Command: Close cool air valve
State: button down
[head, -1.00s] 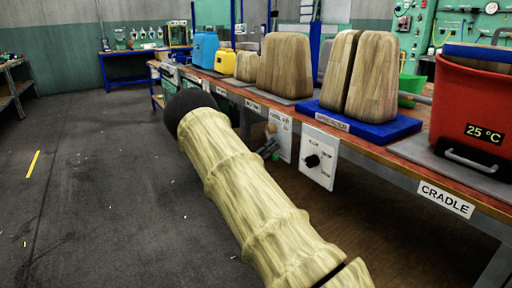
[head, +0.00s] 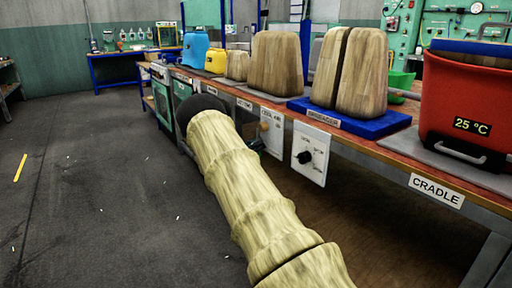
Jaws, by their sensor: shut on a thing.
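The cool air valve panel (head: 274,142) is a white plate on the front side of the long bench, marked "COOL AIR", partly hidden by my arm. A small tan valve handle (head: 264,127) shows at its left part. My gripper (head: 257,146) is small and dark in the head view, at the panel's lower left, just beyond my arm. It is shut on the valve handle; the fingertips and the exact contact are too small and partly hidden to make out. The handle's angle is hard to read.
A second white panel with a black dial (head: 311,156) hangs just right of the valve. Above, the bench carries wooden blocks on a blue base (head: 350,124) and a red container (head: 465,105) reading 25 °C.

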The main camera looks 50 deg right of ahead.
jog(key=shift+d+f+m, duration=0.1)
jog(key=shift+d+m, duration=0.05)
jog(key=shift+m, duration=0.15)
jog(key=c, duration=1.5)
grip_release()
jog(key=shift+s+d, duration=0.1)
jog(key=shift+w, duration=0.2)
jog(key=shift+w+a, duration=0.1)
jog(key=shift+a, duration=0.15)
jog(key=v, duration=1.1)
jog(key=shift+w+a+f, duration=0.2)
jog(key=shift+w, duration=0.05)
